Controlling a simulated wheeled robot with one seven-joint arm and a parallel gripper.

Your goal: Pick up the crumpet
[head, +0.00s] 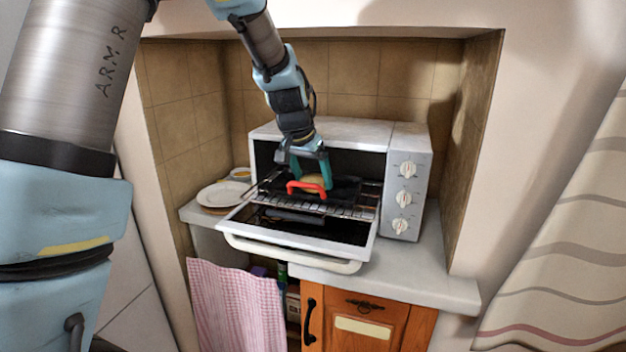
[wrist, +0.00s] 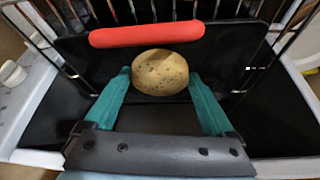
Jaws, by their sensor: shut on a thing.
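The crumpet (wrist: 160,72) is a round, tan, speckled piece between the teal fingertips of my gripper (wrist: 160,84) in the wrist view. My gripper is shut on it from both sides. The crumpet also shows in the head view (head: 313,183), partly hidden by my gripper. A dark tray (wrist: 225,55) with a red handle (wrist: 147,34) lies under and around the crumpet on the wire rack (head: 350,208). I cannot tell whether the crumpet still touches the tray.
The white toaster oven (head: 407,140) stands in a tiled alcove with its door (head: 300,262) folded down. Its walls and roof surround the rack closely. White plates (head: 222,194) are at the left on the counter. Bare counter (head: 430,275) lies to the right.

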